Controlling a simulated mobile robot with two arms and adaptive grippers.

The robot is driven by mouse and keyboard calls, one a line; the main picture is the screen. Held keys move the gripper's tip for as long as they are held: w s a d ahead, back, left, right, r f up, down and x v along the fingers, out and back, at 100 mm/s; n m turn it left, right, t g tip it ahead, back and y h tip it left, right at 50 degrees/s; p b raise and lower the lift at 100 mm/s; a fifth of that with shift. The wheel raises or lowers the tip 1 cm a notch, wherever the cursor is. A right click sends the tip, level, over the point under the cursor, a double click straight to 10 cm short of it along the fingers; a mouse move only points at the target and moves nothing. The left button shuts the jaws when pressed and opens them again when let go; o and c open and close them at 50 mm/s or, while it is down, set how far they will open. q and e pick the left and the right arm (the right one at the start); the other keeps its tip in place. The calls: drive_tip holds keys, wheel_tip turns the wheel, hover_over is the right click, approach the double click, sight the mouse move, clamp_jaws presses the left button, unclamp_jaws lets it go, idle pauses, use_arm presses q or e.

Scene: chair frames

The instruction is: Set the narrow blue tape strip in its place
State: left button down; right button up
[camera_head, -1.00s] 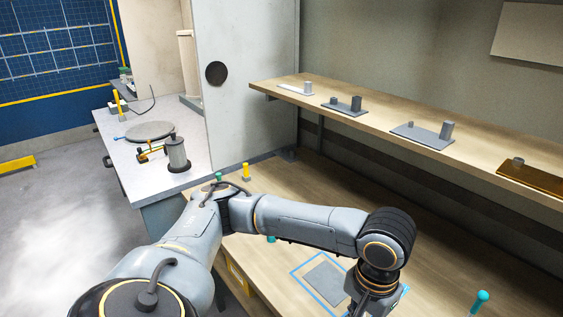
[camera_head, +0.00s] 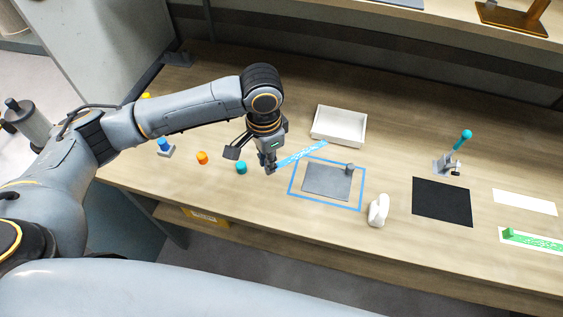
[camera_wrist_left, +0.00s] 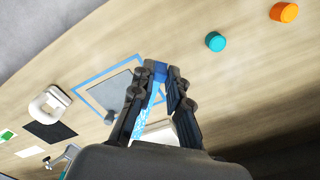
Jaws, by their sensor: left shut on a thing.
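My left gripper (camera_head: 270,169) is shut on the narrow blue tape strip (camera_head: 303,154), a light-blue band with white marks. It grips the blue block at the strip's end, which shows between the fingertips in the left wrist view (camera_wrist_left: 155,70). The strip slants up to the right, by the upper left of a blue-outlined rectangle, apparently above the table. A blank white strip (camera_head: 525,202) lies at the far right. Below it a green strip (camera_head: 535,240) with a green block lies on a white strip. My right gripper is not in view.
A grey plate (camera_head: 327,181) lies inside the blue outline. A white tray (camera_head: 339,125) stands behind it. A white clamp-like object (camera_head: 378,210), a black mat (camera_head: 442,202) and a teal-topped stand (camera_head: 462,141) are to the right. Teal (camera_head: 241,167) and orange (camera_head: 203,158) knobs stand left.

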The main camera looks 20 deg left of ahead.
sight(286, 164)
use_arm(q)
drive_tip(key=w+d+f+m, duration=0.1)
drive_tip(key=f+m, duration=0.1)
drive_tip(key=w+d+f+m+p, duration=0.1)
drive_tip(key=f+m, duration=0.1)
drive_tip(key=m, duration=0.1)
drive_tip(key=w+d+f+m, duration=0.1)
drive_tip(key=d+f+m, duration=0.1)
drive_tip(key=shift+f+m+p, duration=0.2)
drive_tip(key=shift+m+p, duration=0.1)
drive_tip(key=shift+m, duration=0.1)
drive_tip(key=shift+w+f+m, duration=0.1)
drive_tip(key=shift+f+m, duration=0.45)
drive_tip(key=shift+m, duration=0.05)
drive_tip(key=shift+d+f, duration=0.1)
drive_tip(key=shift+r+p, duration=0.2)
drive_tip(key=shift+p, duration=0.65)
drive_tip(key=shift+f, duration=0.2)
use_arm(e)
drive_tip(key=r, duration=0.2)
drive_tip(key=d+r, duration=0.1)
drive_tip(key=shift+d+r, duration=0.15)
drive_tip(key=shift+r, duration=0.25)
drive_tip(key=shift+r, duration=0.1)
